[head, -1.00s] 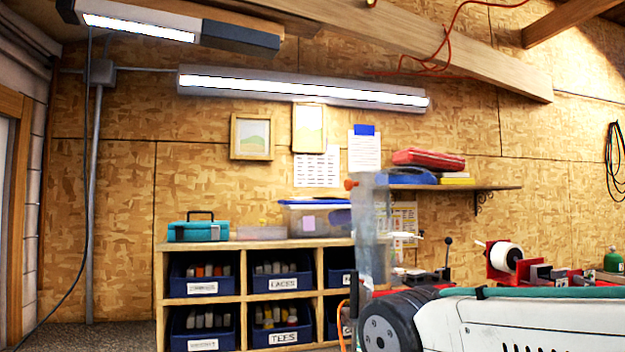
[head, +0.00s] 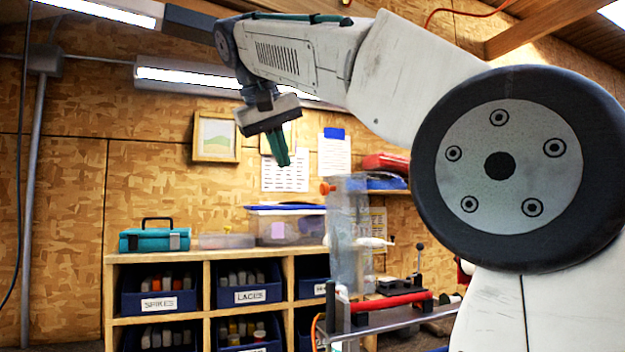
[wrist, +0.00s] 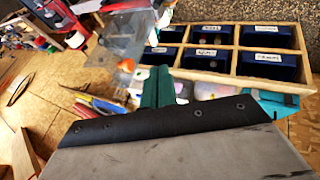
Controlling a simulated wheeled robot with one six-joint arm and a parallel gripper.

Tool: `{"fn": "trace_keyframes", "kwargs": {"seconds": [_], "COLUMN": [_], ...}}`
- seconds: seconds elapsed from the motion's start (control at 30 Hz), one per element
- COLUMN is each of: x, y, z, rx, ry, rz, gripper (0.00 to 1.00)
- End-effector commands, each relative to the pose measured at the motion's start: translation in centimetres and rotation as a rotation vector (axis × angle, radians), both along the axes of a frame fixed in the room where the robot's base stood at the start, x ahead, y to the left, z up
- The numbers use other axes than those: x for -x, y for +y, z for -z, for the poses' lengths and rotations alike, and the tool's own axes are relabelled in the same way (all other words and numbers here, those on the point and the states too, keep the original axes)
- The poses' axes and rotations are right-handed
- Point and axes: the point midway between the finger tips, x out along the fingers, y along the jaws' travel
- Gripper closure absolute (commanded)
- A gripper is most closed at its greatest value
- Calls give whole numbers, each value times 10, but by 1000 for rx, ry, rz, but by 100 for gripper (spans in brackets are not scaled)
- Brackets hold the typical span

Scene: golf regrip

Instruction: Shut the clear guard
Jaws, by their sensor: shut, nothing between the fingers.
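The clear guard (head: 348,235) is a see-through panel standing upright at the bench's left end, with an orange knob (head: 327,188) near its top. The guard is raised, with its lower end by the red bar (head: 392,302). In the wrist view the guard (wrist: 124,48) shows as a hazy panel left of the fingers. My gripper (head: 281,160) points down, left of and above the guard in the head view, and looks apart from it. Its green fingers are together and empty; they also show in the wrist view (wrist: 158,88).
A wooden cubby shelf (head: 205,256) with blue bins stands left of the guard. A teal toolbox (head: 155,238) and a lidded clear tub (head: 287,226) sit on it. A wall shelf with a red case (head: 386,162) is behind the guard. The wrist view shows scattered hand tools (wrist: 98,103).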

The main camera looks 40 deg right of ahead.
Motion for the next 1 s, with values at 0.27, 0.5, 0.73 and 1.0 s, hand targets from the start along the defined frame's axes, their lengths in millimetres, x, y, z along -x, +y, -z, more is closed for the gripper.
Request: {"fn": "trace_keyframes", "kwargs": {"seconds": [0.27, 0.5, 0.73, 1.0], "x": [-13, -21, -34, -30], "y": [-5, -26, -54, -88], "z": [-32, -6, 35, 42], "rx": [30, 31, 30, 29], "ry": [-50, -51, -49, -54], "rz": [78, 82, 81, 80], "gripper": [100, 100, 100, 100]}}
